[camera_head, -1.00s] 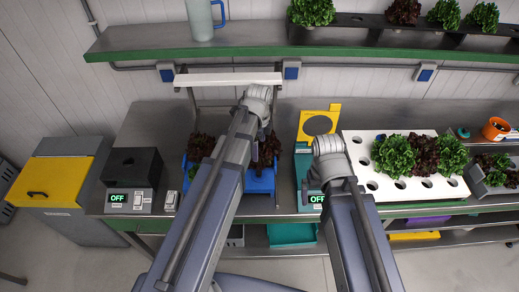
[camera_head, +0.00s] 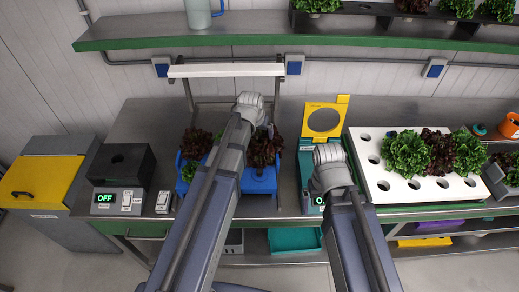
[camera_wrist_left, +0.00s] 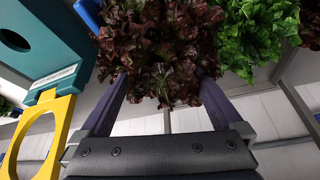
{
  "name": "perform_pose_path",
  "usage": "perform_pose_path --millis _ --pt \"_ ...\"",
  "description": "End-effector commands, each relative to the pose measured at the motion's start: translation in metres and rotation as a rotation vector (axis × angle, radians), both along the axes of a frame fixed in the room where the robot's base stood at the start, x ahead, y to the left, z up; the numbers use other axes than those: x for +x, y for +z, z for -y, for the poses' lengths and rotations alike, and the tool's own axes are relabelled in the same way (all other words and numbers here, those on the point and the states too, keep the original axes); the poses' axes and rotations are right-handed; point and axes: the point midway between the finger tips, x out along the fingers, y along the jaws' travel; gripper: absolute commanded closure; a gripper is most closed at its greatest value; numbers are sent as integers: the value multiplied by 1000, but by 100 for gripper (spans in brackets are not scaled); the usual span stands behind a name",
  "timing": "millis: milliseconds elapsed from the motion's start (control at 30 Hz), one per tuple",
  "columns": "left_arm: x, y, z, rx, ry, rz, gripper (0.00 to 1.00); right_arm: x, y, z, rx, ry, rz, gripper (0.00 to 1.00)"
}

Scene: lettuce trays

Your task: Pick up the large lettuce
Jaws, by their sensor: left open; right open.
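A dark red lettuce (camera_head: 265,149) stands at the right of the blue tray (camera_head: 260,182). It fills the upper middle of the left wrist view (camera_wrist_left: 158,45). My left gripper (camera_wrist_left: 163,92) is open, its two fingers on either side of the red lettuce's lower edge. Whether they touch it I cannot tell. In the head view my left wrist (camera_head: 250,107) partly covers it. Another red lettuce (camera_head: 196,142) and a green one (camera_head: 189,171) are at the tray's left. My right gripper (camera_head: 328,180) is over the teal device, its fingers mostly hidden. I cannot tell which lettuce is large.
A teal device (camera_head: 305,165) with a raised yellow ring (camera_head: 324,103) stands right of the blue tray. A white holed board (camera_head: 385,190) with several lettuces lies further right. A black box (camera_head: 120,162) and OFF switch panel are at left.

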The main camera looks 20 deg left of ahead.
Motion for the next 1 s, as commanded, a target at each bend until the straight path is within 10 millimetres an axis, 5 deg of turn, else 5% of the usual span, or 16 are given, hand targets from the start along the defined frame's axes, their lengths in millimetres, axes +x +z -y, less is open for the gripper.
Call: perform_pose_path --millis 667,1000 --pt "10 -30 0 1 -3 -1 0 0 -30 0 0 -1 0 0" --pt "19 -70 1 1 -3 -1 0 0 -69 0 0 -2 0 0"
